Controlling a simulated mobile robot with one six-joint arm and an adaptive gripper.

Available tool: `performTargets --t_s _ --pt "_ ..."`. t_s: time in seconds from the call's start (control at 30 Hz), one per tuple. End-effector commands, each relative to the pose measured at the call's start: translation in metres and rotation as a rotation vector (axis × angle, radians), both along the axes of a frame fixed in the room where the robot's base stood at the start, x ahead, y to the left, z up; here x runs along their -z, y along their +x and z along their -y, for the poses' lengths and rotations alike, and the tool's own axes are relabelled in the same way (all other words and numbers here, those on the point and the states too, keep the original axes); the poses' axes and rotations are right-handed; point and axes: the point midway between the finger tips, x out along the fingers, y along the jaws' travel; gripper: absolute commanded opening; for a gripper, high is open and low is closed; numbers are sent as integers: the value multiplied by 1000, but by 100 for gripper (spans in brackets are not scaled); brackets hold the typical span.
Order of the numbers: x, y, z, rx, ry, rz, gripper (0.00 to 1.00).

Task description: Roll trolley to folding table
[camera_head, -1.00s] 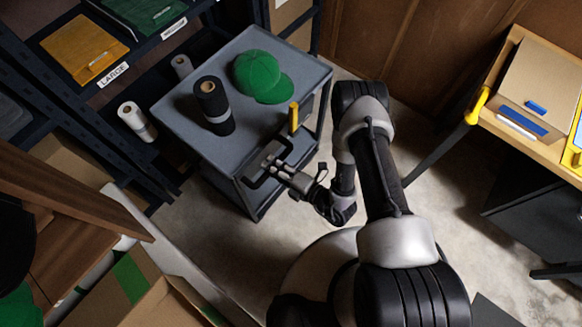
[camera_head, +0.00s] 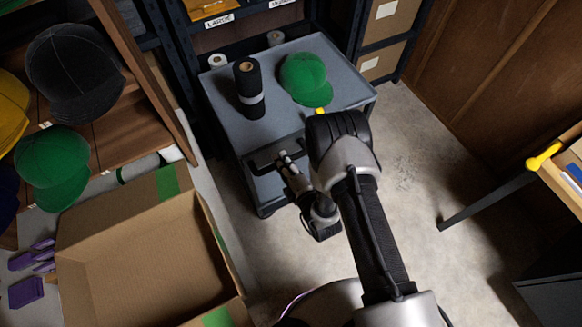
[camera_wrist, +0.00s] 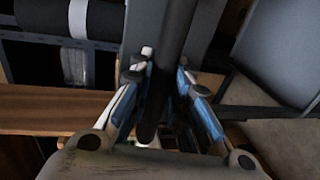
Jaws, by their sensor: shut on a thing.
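The grey trolley (camera_head: 222,118) stands in the upper middle of the head view, in front of the dark shelving. Its black handle (camera_head: 260,166) is at the near side. My gripper (camera_head: 287,158) is shut on this handle; in the wrist view the fingers (camera_wrist: 168,95) lie on both sides of a dark bar (camera_wrist: 172,45). A black roll (camera_head: 249,85) stands upright on the trolley top, beside a green cap (camera_head: 303,78). My arm hides the trolley's near right corner. The folding table (camera_head: 566,190) shows only partly at the right edge, with a yellow piece (camera_head: 544,155) on its corner.
An open cardboard box (camera_head: 140,262) stands at the lower left, beside a wooden shelf (camera_head: 122,148) with several caps. Dark shelving (camera_head: 345,22) closes off the back, and a wooden wall (camera_head: 480,60) the right rear. Bare concrete floor (camera_head: 410,150) lies between trolley and table.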

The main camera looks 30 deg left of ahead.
Motion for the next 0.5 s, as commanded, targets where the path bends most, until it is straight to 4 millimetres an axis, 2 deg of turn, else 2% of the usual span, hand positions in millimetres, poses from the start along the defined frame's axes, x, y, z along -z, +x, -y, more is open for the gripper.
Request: performTargets --t_s 0.5 --pt "1 -1 -6 -2 -4 -4 0"
